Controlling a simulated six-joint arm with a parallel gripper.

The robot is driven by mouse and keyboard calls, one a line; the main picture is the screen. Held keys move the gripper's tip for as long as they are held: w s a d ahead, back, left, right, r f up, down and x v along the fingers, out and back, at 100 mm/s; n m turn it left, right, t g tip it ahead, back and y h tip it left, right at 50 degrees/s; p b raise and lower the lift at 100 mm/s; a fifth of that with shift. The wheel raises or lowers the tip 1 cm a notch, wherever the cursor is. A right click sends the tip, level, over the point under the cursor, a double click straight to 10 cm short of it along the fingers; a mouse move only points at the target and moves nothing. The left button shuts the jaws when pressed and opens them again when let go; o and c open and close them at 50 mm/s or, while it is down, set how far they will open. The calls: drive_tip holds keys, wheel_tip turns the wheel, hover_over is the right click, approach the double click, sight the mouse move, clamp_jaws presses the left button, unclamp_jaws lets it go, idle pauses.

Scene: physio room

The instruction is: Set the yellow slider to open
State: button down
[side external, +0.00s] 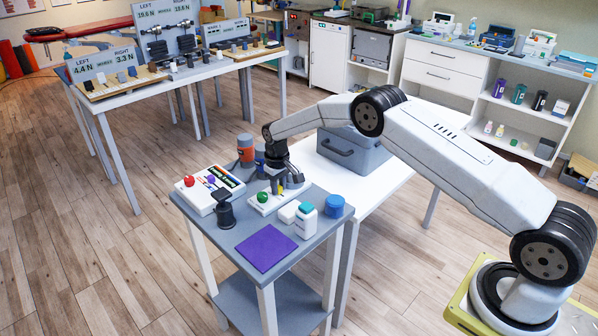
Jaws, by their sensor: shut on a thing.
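A white control box (284,201) with a round green knob (263,197) sits on the small grey table (210,236). My gripper (277,187) points down over the far part of this box. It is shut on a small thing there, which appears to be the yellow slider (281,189). The fingers hide most of the slider, and it is too small to tell where it stands along its track or to read any marking.
Left of the gripper are a white box with a red knob (189,181) and a black device (225,214). A purple mat (265,247) lies bare in front.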

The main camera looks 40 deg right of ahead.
sight(284, 197)
drive_tip(key=shift+s, duration=1)
drive_tip(key=c, duration=0.8)
unclamp_jaws()
drive_tip(key=shift+s, duration=0.1)
drive_tip(key=shift+o, duration=0.2)
drive_tip(key=shift+r, duration=0.15)
drive_tip(key=shift+r, duration=0.65)
wheel_tip(284, 197, up, 6)
drive_tip(key=shift+r, duration=0.15)
